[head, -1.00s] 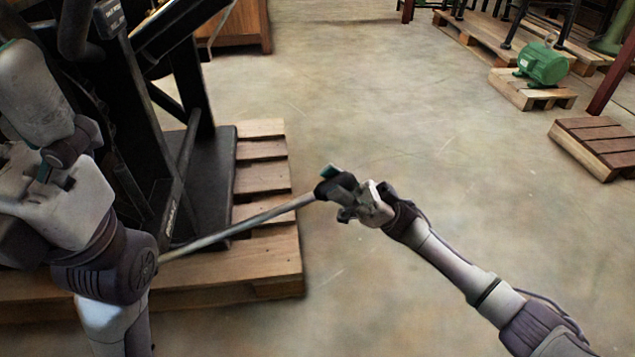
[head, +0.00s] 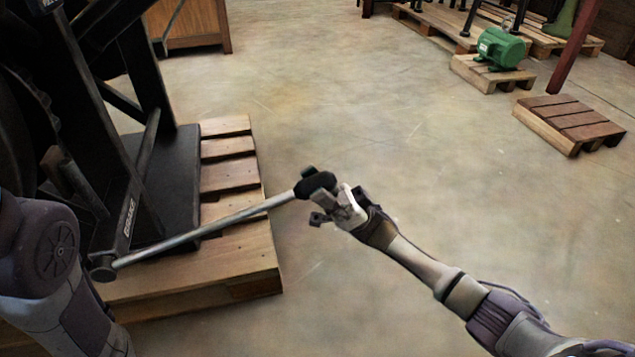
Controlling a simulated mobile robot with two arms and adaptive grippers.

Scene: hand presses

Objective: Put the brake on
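The brake lever (head: 205,230) is a long bare metal rod with a thick black grip (head: 315,184) at its upper right end. It slants up to the right from a pivot (head: 102,266) at the foot of the black press (head: 167,180), beside an upright marked BRAKE (head: 128,215). My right gripper (head: 315,194) is at the black grip, with fingers around its end. I cannot tell whether they are clamped on it. My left gripper is out of view; only a part of my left arm shows at the lower left.
The press stands on a wooden pallet (head: 229,175), and the lever reaches out past its right edge. A green motor (head: 500,48) on a small pallet and another small, empty pallet (head: 570,122) are at the upper right. The concrete floor between is clear.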

